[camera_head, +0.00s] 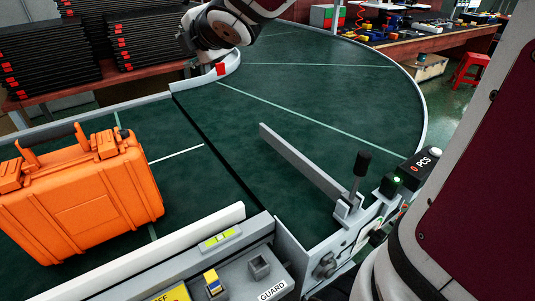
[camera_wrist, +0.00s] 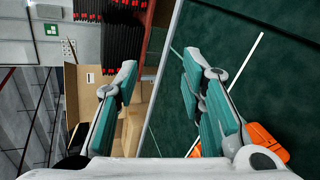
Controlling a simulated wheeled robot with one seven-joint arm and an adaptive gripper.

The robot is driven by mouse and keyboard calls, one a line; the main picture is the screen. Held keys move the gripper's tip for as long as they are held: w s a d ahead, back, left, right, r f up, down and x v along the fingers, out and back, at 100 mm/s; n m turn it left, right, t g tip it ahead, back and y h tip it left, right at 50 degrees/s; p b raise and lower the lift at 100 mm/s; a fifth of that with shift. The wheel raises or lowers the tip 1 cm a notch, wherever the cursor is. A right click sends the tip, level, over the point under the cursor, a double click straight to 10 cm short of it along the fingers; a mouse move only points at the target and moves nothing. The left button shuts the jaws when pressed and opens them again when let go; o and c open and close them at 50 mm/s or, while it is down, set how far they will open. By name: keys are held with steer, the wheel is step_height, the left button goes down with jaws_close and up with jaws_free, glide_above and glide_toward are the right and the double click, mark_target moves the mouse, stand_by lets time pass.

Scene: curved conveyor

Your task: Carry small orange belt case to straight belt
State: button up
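The orange case (camera_head: 85,195) stands upright on the left, straight-looking belt section (camera_head: 180,150), with its handle on top. Its left side is close to the picture's edge. In the wrist view, part of the orange case (camera_wrist: 264,141) shows at the lower right, partly hidden behind my right finger. My gripper (camera_wrist: 162,62) is open and empty, its two teal-padded fingers well apart. In the head view my arm is at the top and the fingers cannot be made out. The gripper is apart from the case.
A dark seam separates the left belt from the curved belt (camera_head: 330,90), which is clear. A grey bar (camera_head: 305,160) crosses the curved belt near a black-knobbed lever (camera_head: 358,170). A guard panel (camera_head: 235,275) lines the front. Black stacked trays (camera_head: 150,35) stand behind; a cardboard box (camera_wrist: 88,100) is left.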

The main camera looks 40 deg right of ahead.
steer(key=s+d+f+m+g+h, duration=0.3)
steer(key=s+m, duration=0.5)
steer(key=s, duration=0.3)
steer(key=s+a+f+m+g+y, duration=0.1)
steer(key=s+a+f+m+g, duration=0.1)
steer(key=s, duration=0.7)
steer(key=s+a+f+m+g+y, duration=0.1)
steer(key=s+f+m+g, duration=0.3)
steer(key=s, duration=0.5)
steer(key=s+a+f+m+g+y, duration=0.1)
steer(key=s+a+f+m+g, duration=0.2)
steer(key=s+m, duration=0.3)
steer(key=s+f, duration=0.1)
steer(key=s, duration=0.3)
steer(key=shift+a+f+m, duration=0.15)
steer(key=shift+f+m, duration=0.1)
steer(key=shift+m, duration=0.15)
steer(key=shift+s, duration=0.1)
